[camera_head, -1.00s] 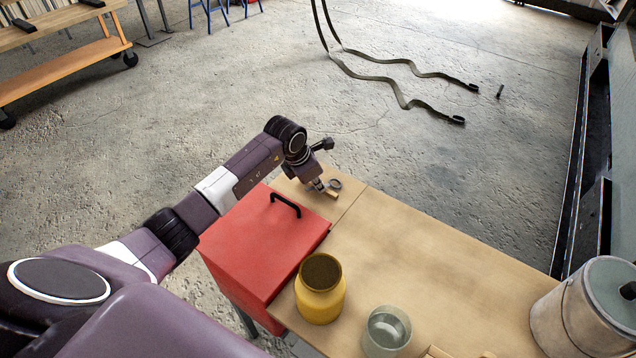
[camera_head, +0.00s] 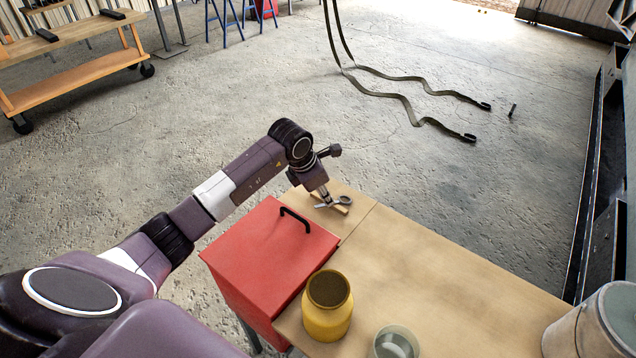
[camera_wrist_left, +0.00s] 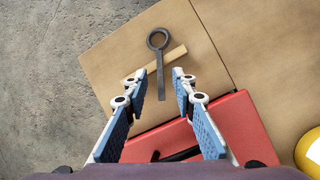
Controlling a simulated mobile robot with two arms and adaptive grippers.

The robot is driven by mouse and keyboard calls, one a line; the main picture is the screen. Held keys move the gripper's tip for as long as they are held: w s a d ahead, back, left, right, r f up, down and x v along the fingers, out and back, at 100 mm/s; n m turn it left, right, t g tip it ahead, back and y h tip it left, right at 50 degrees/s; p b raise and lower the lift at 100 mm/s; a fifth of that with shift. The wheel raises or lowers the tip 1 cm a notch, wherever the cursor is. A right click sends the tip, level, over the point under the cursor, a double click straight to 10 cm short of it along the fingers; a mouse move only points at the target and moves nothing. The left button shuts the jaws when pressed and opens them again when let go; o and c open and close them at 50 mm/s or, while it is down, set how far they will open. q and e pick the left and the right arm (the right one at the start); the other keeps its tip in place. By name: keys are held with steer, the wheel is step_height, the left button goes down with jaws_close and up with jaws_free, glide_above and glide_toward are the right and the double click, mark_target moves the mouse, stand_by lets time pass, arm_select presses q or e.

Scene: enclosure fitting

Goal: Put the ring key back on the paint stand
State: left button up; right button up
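The ring key (camera_wrist_left: 160,72), a dark grey ring on a straight shaft, lies across a light wooden strip (camera_wrist_left: 178,54) near the table's corner. In the head view the key (camera_head: 346,200) is beside my left gripper (camera_head: 325,195). My left gripper (camera_wrist_left: 158,78) is open. In the wrist view its two blue-padded fingers stand apart, one on each side of the shaft's lower end. I cannot tell whether they are at its height. My right gripper is not in view. I cannot tell which thing is the paint stand.
A red box (camera_head: 265,255) with a black handle stands close under my left arm. A yellow jar (camera_head: 327,315) and a clear glass cup (camera_head: 394,344) stand along the table's near side. A metal can (camera_head: 597,325) is at the right. The middle of the wooden table (camera_head: 440,275) is bare.

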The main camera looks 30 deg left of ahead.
arm_select(q)
steer(key=v, duration=0.8)
